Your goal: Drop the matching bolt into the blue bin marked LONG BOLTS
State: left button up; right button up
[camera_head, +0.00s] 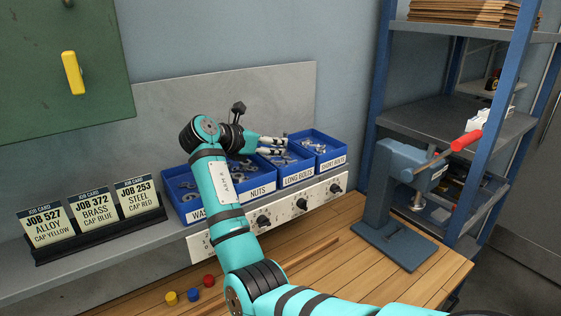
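The blue bin marked LONG BOLTS (298,177) stands in a row of blue bins on the grey shelf, with metal bolts (283,161) in it. My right gripper (284,144) is above the back of this bin, its pale fingers pointing right. The two fingertips are apart with a gap between them, and I see no bolt clearly held there. My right arm comes up from the lower right and covers parts of the bins to the left. My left gripper is not in view.
Bins marked NUTS (262,191) and SHORT BOLTS (332,162) flank it; another at left is half hidden. Job cards (90,218) stand at left. A blue press with a red handle (466,141) stands right. Red, blue and yellow caps (171,297) lie on the wooden top.

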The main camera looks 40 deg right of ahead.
jog(key=v, duration=0.6)
jog(key=shift+d, duration=0.1)
jog(key=shift+r, duration=0.1)
